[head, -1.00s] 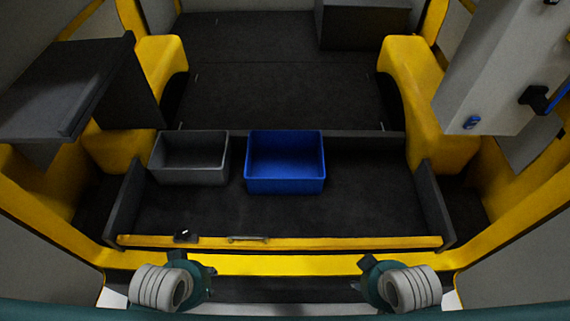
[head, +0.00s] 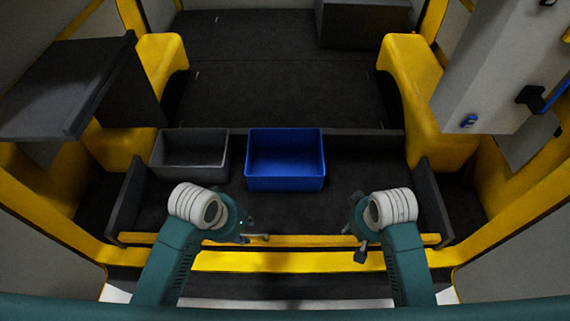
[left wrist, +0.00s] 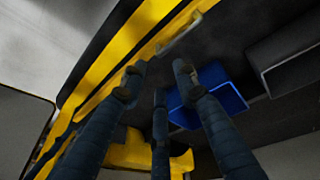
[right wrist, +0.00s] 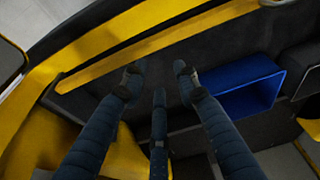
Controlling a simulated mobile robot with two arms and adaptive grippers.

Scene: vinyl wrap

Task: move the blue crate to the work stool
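The blue crate (head: 285,182) is an empty open box, upright on the dark floor of the load bay beside a grey crate. It also shows in the left wrist view (left wrist: 228,94) and the right wrist view (right wrist: 250,98). My left gripper (head: 247,228) is open and empty, over the front edge of the bay, in front of the blue crate. My right gripper (head: 355,229) is open and empty, in front and to the right of the crate. Neither touches it. I cannot make out a work stool in these views.
The grey crate (head: 190,167) stands close left of the blue one. A yellow sill (head: 300,261) runs along the front, with low dark side walls. A dark shelf (head: 70,85) is at left and a grey cabinet (head: 490,85) at upper right. Floor right of the blue crate is clear.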

